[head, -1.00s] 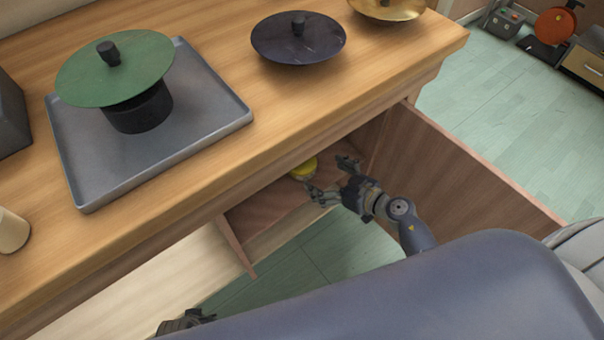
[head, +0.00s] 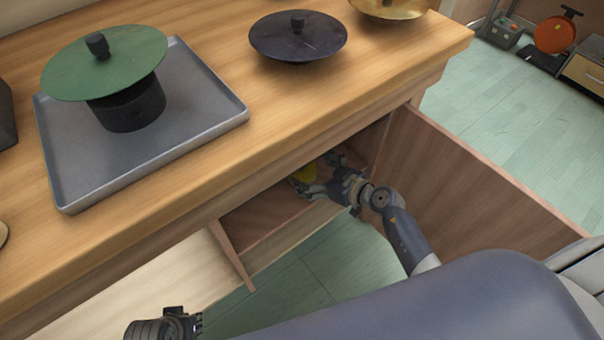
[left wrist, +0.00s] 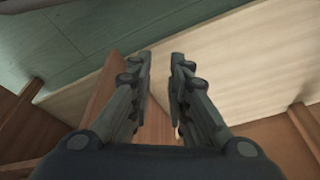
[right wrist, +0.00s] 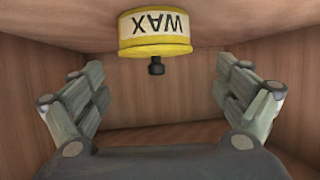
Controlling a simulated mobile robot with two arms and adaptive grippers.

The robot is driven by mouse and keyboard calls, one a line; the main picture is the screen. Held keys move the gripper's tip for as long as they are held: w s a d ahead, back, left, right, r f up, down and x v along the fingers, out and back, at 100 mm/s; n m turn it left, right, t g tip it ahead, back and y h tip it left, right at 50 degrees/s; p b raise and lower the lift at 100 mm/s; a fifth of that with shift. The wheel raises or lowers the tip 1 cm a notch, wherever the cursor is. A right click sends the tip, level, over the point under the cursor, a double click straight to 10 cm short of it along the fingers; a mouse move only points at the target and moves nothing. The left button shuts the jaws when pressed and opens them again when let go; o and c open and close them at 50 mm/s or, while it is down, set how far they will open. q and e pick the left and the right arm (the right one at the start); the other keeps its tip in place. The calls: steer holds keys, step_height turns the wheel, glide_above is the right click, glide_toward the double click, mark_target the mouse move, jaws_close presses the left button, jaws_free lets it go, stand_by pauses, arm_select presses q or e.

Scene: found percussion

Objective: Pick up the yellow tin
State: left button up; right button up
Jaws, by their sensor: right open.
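The yellow tin (head: 304,173) sits inside the open cupboard under the counter, partly hidden by my right gripper. In the right wrist view the tin (right wrist: 155,35) has a pale label reading WAX and a dark knob, and appears upside down. My right gripper (head: 316,171) reaches into the cupboard. Its fingers (right wrist: 158,70) are open and empty, spread to either side of the tin's line, with the tin ahead of them. My left gripper (head: 185,322) is low at the front, outside the cupboard; its fingers (left wrist: 162,60) are a narrow gap apart with nothing between them.
An open cupboard door (head: 470,180) stands to the right of my right arm. The cupboard's wooden walls (right wrist: 290,90) are close around the right gripper. On the counter above are a grey tray (head: 70,190), a green disc (head: 115,65), a dark disc (head: 297,38) and a brass disc (head: 390,8).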

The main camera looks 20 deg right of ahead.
mark_target(305, 167)
steer(key=b+x, duration=0.2)
steer(key=x, duration=0.1)
steer(key=f+b+x, duration=0.1)
steer(key=shift+w+d, duration=0.15)
steer(key=shift+d, duration=0.05)
arm_select(q)
steer(key=w+v, duration=0.1)
steer(key=v, duration=0.8)
steer(key=shift+a+r+t, duration=0.15)
steer(key=shift+r+t, duration=0.15)
arm_select(e)
steer(key=shift+w+a, duration=0.2)
steer(key=shift+w, duration=0.1)
arm_select(q)
steer(key=shift+s, duration=0.1)
arm_select(e)
steer(key=c, duration=2.1)
steer(key=shift+c, duration=0.3)
steer(key=shift+r, duration=0.2)
